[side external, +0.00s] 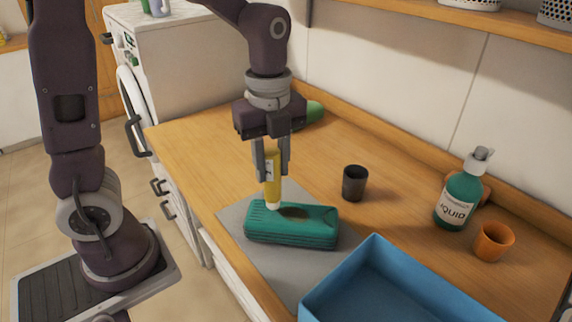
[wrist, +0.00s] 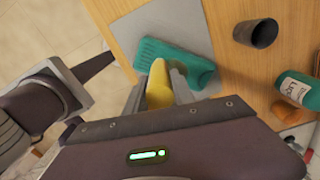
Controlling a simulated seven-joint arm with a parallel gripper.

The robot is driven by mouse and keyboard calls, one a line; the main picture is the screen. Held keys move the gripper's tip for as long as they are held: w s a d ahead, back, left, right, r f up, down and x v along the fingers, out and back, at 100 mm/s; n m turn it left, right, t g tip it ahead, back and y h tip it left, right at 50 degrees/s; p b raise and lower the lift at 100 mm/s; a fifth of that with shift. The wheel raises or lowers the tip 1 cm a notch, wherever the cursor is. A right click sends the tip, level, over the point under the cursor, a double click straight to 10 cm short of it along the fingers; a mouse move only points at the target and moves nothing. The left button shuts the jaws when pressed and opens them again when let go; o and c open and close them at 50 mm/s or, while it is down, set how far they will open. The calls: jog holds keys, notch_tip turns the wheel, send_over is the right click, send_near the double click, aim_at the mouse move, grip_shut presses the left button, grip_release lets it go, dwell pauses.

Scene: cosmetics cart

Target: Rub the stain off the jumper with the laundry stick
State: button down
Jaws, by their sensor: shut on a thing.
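My gripper (side external: 271,158) is shut on a yellow laundry stick (side external: 272,180) with a pale lower tip, held upright. The stick also shows between the fingers in the wrist view (wrist: 159,85). A green folded jumper (side external: 291,228) lies on a grey mat (side external: 237,216). A dark stain (side external: 295,212) is on its top. The stick's tip is at the jumper's top, just left of the stain; I cannot tell if it touches. In the wrist view the stick and gripper hide part of the jumper (wrist: 200,68), and the stain is not visible.
A blue bin (side external: 375,262) stands at the front right, close to the jumper. A dark cup (side external: 354,183), a green liquid bottle (side external: 459,195) and an orange cup (side external: 493,242) stand to the right. A green object (side external: 315,112) lies behind my gripper.

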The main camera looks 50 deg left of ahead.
aim_at(272, 150)
jog(key=shift+f, duration=0.2)
jog(key=shift+r, duration=3.45)
jog(key=shift+f, duration=0.15)
jog(key=shift+f, duration=3.55)
jog(key=shift+w+d+f, duration=0.15)
jog(key=shift+w+f, duration=0.05)
jog(key=shift+f, duration=0.05)
jog(key=shift+w+d, duration=2.45)
jog(key=shift+d, duration=0.2)
jog(key=shift+s+a+f, duration=0.1)
jog(key=shift+s+a, duration=2.5)
jog(key=shift+a, duration=0.2)
jog(key=shift+r, duration=4.05)
